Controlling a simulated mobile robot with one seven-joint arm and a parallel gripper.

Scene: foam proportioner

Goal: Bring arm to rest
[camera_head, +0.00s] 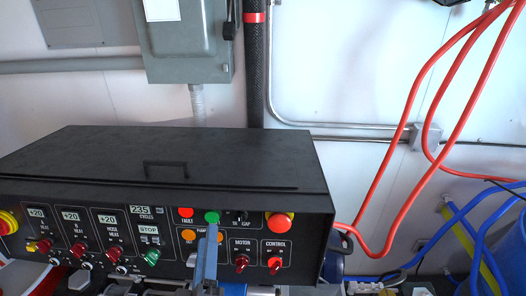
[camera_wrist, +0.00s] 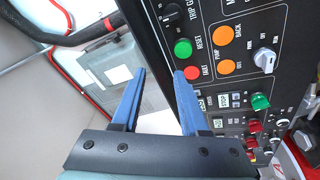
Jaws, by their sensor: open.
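My gripper (camera_head: 209,240) is in front of the black control panel (camera_head: 100,200), low in the head view. A blue finger stands upright just below the green button (camera_head: 211,217) and hides part of the panel. In the wrist view my gripper (camera_wrist: 159,73) shows two blue fingers spread apart with nothing between them. The right fingertip appears beside the green reset button (camera_wrist: 183,48) and the red fault light (camera_wrist: 192,72). I cannot tell whether it touches the panel.
A red emergency knob (camera_head: 280,222) is at the panel's right end. A black handle (camera_head: 165,168) is on the lid. Red hoses (camera_head: 405,140) and blue hoses (camera_head: 470,215) hang at the right. A grey electrical box (camera_head: 185,45) is on the wall above.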

